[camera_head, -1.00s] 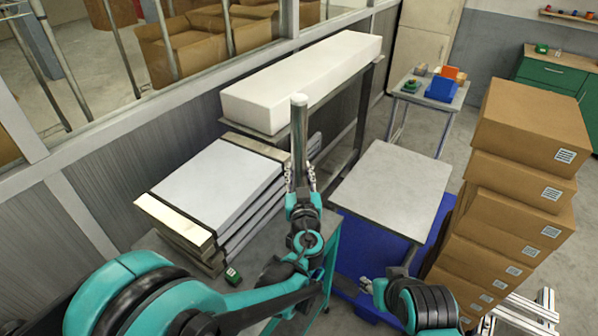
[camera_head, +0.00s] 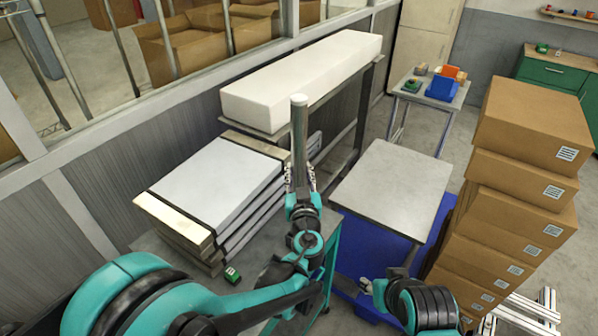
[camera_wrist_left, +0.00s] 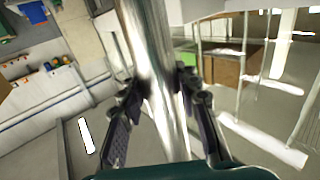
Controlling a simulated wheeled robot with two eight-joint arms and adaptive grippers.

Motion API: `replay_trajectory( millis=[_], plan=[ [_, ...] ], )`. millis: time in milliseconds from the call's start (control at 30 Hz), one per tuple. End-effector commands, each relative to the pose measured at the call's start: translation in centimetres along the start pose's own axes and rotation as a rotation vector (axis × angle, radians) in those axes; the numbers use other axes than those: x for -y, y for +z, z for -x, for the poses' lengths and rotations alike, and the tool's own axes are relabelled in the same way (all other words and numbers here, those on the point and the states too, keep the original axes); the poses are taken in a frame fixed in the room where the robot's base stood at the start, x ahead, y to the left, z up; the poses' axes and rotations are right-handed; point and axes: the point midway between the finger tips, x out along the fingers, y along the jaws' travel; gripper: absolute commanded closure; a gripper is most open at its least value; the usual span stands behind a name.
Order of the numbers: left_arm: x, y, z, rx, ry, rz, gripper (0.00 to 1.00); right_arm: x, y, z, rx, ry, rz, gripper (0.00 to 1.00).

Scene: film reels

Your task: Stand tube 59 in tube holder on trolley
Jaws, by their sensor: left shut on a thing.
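A long pale metal tube (camera_head: 299,130) stands roughly upright in the head view. No number can be read on it. My left gripper (camera_head: 301,182) is shut on it, with its fingers on both sides. In the left wrist view the shiny tube (camera_wrist_left: 152,55) runs between the fingers of the left gripper (camera_wrist_left: 160,97). The tube's lower end is hidden behind my left arm. A teal-framed trolley (camera_head: 327,265) is partly behind that arm. I cannot make out a tube holder on it. My right gripper (camera_head: 369,287) is low in the head view, its jaws unclear.
A stack of white panels (camera_head: 212,178) lies left of the tube. A long white block (camera_head: 300,80) rests on a rack behind it. A grey-topped table (camera_head: 392,185) stands to the right, beside tall stacked cartons (camera_head: 525,130). A small green object (camera_head: 232,275) sits near my left arm.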

Motion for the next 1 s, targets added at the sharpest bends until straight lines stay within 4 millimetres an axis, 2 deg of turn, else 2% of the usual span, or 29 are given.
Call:
replay_trajectory(
  millis=[167,200,567,1000],
  plan=[
    [0.0,0.4,0.0,-0.001,0.0,-0.001,1.0,0.0,0.2,-0.3,0.0,0.0,0.0,0.6],
    [0.0,0.3,0.0,0.0,0.0,-0.001,0.6,0.0,0.2,-0.3,0.0,0.0,0.0,0.6],
    [0.0,0.3,0.2,0.0,0.001,0.0,0.59,0.0,0.2,-0.2,0.0,0.0,0.0,0.6],
    [-0.1,0.3,3.8,0.0,0.001,0.0,0.59,0.0,0.2,-0.3,0.0,0.0,0.0,0.6]
  ],
)
